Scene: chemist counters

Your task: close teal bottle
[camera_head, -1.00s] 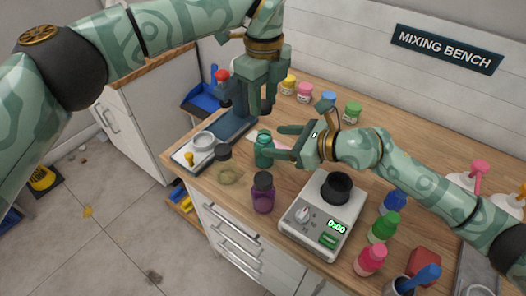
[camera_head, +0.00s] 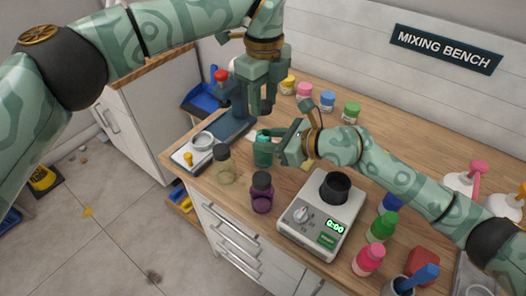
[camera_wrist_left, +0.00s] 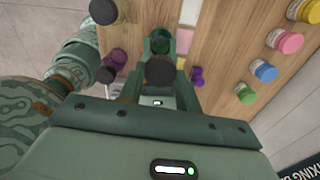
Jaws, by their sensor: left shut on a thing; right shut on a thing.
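The teal bottle (camera_head: 263,157) stands upright on the bench between the clear bottle and my right arm. My right gripper (camera_head: 266,142) is shut on it from the right, near its top. My left gripper (camera_head: 262,110) points down, above and slightly behind the bottle. In the left wrist view, its fingers (camera_wrist_left: 160,85) are shut on a dark round cap (camera_wrist_left: 160,70). The bottle's dark green open top (camera_wrist_left: 184,41) shows below and apart from the cap.
A clear bottle with a dark cap (camera_head: 224,167) and a purple bottle (camera_head: 262,195) stand close in front. A scale with a black cup (camera_head: 323,222) is at the right. Several coloured jars line the back, including a pink one (camera_head: 304,91).

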